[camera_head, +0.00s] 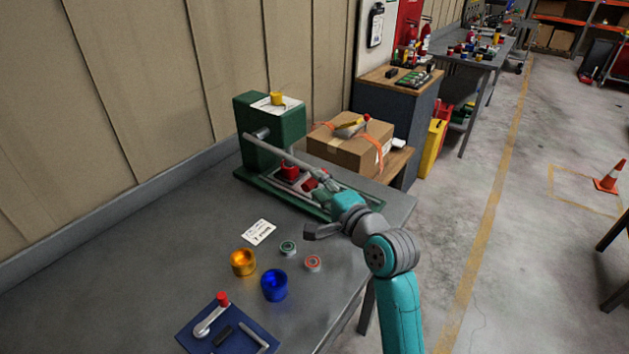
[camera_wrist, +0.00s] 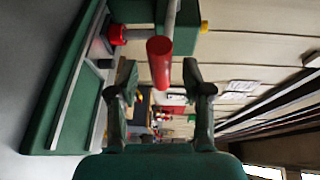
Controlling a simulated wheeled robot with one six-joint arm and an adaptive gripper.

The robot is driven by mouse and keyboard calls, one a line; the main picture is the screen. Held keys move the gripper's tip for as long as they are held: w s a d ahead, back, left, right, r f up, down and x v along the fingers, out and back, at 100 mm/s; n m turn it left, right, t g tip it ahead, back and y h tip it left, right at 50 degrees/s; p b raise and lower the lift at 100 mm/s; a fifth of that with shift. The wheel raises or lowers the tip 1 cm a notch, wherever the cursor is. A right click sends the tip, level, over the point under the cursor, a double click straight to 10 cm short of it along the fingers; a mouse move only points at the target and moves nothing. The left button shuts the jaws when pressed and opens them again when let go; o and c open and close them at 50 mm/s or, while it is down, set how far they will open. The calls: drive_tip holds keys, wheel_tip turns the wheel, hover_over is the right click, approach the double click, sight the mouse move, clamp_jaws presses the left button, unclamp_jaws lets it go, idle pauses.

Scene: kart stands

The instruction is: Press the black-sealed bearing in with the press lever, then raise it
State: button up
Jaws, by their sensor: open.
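The green press (camera_head: 262,148) stands at the back of the grey bench. Its grey press lever (camera_head: 300,163) slopes down and right towards my gripper (camera_head: 328,183). In the wrist view, the lever's red grip (camera_wrist: 160,50) points at the camera, between the two spread fingers of my gripper (camera_wrist: 160,78), with a gap on each side. The jaws are open. A red hub (camera_head: 290,171) sits on the press base under the lever; it also shows in the wrist view (camera_wrist: 115,34). I cannot make out a black-sealed bearing; the hub's inside is not clear.
On the bench lie a green-ringed bearing (camera_head: 288,247), a red-ringed bearing (camera_head: 313,263), an orange cup (camera_head: 243,262), a blue cup (camera_head: 274,284), a white card (camera_head: 259,232) and a blue tool board (camera_head: 228,328).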

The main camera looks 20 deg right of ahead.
drive_tip(key=shift+x, duration=1.35)
drive_tip(key=shift+c, duration=0.2)
clamp_jaws()
